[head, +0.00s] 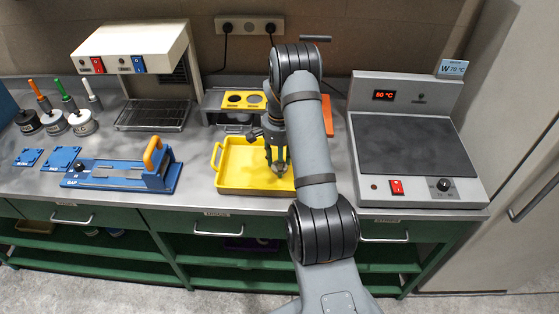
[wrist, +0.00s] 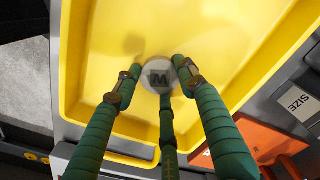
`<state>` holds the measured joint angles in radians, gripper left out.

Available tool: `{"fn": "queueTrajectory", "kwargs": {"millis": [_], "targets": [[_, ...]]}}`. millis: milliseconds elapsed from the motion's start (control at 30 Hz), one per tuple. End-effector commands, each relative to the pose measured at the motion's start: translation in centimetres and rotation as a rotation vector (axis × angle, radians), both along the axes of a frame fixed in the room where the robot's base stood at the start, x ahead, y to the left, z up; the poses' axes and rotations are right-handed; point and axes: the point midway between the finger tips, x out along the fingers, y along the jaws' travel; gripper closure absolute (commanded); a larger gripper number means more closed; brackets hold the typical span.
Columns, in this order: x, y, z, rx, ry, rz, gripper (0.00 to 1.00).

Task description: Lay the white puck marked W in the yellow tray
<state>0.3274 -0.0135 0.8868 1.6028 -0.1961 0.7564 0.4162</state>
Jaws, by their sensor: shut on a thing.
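The yellow tray (head: 230,180) lies on the steel bench, left of my arm; it fills much of the wrist view (wrist: 72,60). The white puck (wrist: 157,75) bears a dark letter, a W seen upside down from the wrist. My gripper (head: 278,166) reaches down inside the tray's outline, toward its right side. In the wrist view its three green fingers (wrist: 161,82) are closed around the puck. The puck is over the tray floor; whether it touches the floor I cannot tell. In the head view the fingers mostly hide the puck.
A hot plate (head: 405,146) reading about 50 stands at the right. A blue press-like tool (head: 120,172) lies left of the tray.

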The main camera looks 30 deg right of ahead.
Motion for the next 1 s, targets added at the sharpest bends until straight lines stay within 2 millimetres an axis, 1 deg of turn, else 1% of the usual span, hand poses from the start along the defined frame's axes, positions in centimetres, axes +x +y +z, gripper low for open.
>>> {"fn": "queueTrajectory", "kwargs": {"millis": [167,300,333,633,900,1000], "targets": [[0.01,-0.01,-0.04,0.000,0.000,0.000,0.87],[-0.01,-0.02,-0.50,0.000,0.000,0.000,0.87],[-0.02,-0.01,-0.38,0.000,0.000,0.000,0.59],[-0.02,-0.02,-0.30,0.000,0.000,0.000,0.41],[-0.02,-0.02,-0.22,0.000,0.000,0.000,0.41],[-0.01,-0.02,0.37,0.000,0.000,0.000,0.41]]}}
